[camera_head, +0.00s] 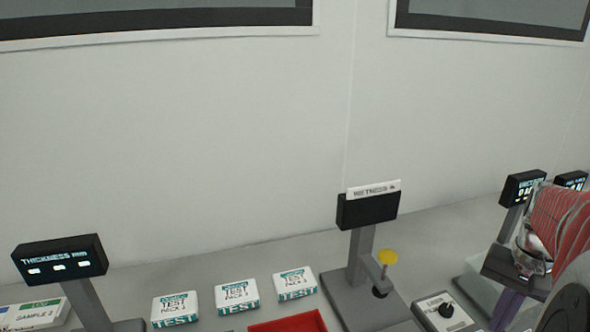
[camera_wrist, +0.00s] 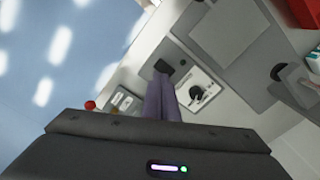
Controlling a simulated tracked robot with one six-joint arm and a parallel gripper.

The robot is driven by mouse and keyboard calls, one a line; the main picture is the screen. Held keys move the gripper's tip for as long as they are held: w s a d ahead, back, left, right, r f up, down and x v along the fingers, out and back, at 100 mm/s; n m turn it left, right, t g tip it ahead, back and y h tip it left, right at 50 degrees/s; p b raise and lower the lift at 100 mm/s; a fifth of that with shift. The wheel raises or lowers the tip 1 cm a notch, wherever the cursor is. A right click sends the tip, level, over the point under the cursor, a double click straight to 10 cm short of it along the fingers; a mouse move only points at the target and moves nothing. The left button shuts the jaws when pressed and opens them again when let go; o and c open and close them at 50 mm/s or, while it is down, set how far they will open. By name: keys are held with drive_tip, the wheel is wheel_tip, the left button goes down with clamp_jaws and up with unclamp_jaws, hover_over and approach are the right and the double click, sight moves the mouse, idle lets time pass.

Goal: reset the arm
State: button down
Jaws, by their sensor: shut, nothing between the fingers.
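My gripper (camera_head: 508,308) hangs at the right edge of the head view, below my red-sleeved arm. Its purple fingers are together, with nothing between them. They also show in the wrist view (camera_wrist: 163,82), pointing away from the dark gripper body. A small panel with a black knob (camera_head: 446,310) lies to the left of the gripper, and it appears just right of the fingers in the wrist view (camera_wrist: 196,93). Whether the fingertips touch anything cannot be told.
A wetness stand (camera_head: 368,212) with a yellow disc (camera_head: 387,257) stands mid-bench. Three test packs (camera_head: 237,296), a red tray (camera_head: 290,323) and a thickness display (camera_head: 60,259) are to the left. Two small displays (camera_head: 523,188) stand behind my gripper.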

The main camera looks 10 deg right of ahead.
drive_tip(key=shift+a+f, duration=0.4)
drive_tip(key=shift+f, duration=0.35)
drive_tip(key=w+a+r+n+t, duration=0.1)
drive_tip(key=a+n, duration=0.4)
drive_tip(key=a, duration=1)
drive_tip(key=w+a+r+n+t, duration=0.1)
drive_tip(key=a+r+n+t, duration=0.2)
drive_tip(key=a, duration=1.2)
drive_tip(key=n+t, duration=0.1)
drive_tip(key=n, duration=0.2)
drive_tip(key=shift+w+a+r+t, duration=0.2)
drive_tip(key=shift+w+r+t, duration=0.1)
drive_tip(key=shift+w, duration=0.1)
